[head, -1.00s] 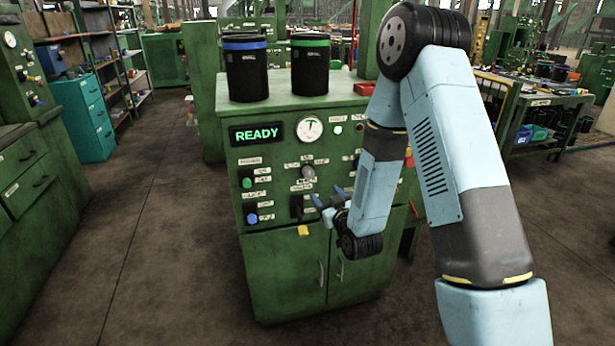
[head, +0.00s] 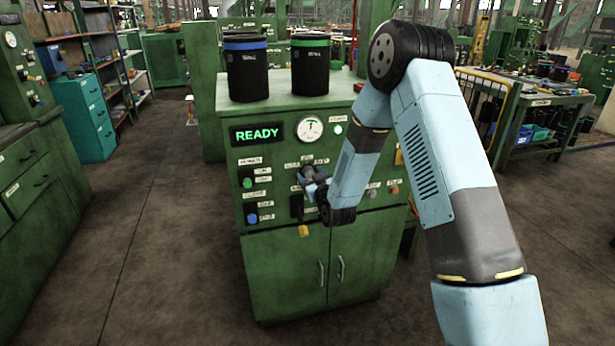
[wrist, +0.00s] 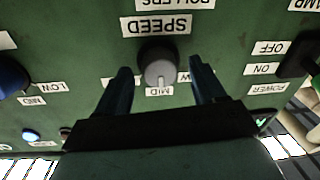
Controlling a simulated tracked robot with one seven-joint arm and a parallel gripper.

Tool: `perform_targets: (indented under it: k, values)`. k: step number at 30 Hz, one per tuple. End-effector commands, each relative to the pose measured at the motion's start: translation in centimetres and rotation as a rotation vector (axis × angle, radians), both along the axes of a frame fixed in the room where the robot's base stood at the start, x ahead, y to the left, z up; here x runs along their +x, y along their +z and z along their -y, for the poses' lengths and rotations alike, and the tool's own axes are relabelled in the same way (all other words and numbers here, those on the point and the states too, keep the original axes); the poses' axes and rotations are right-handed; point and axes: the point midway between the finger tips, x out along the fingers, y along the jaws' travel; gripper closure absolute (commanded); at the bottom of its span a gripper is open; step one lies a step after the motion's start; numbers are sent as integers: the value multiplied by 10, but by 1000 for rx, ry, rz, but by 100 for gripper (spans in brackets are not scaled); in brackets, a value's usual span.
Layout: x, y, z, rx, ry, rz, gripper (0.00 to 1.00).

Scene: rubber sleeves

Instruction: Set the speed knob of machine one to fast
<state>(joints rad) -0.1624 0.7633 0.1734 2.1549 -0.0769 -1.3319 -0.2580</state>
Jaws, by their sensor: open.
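The green machine (head: 288,265) with a lit READY display stands in front of me in the head view. In the wrist view, which is upside down, the grey speed knob (wrist: 160,68) sits beside the SPEED label (wrist: 157,25). Its light pointer mark faces the MID label (wrist: 159,91). My gripper (head: 310,182) is open at the panel, with one finger on either side of the knob and visible gaps between. Other labels around the knob are partly hidden by the fingers. In the head view my gripper hides most of the knob.
In the wrist view, a black power switch (wrist: 296,62) is at the right and a blue knob (wrist: 10,76) at the left. Two dark canisters (head: 247,72) (head: 310,66) stand on the machine.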

Motion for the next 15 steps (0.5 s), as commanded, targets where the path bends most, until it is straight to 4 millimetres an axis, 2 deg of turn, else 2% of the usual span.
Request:
perform_targets:
  k: [4, 12, 15]
  values:
    - [6, 0, -2, 0, 0, 1, 31]
    - [7, 0, -2, 0, -1, 0, 31]
    - [7, 0, -2, 0, -1, 0, 39]
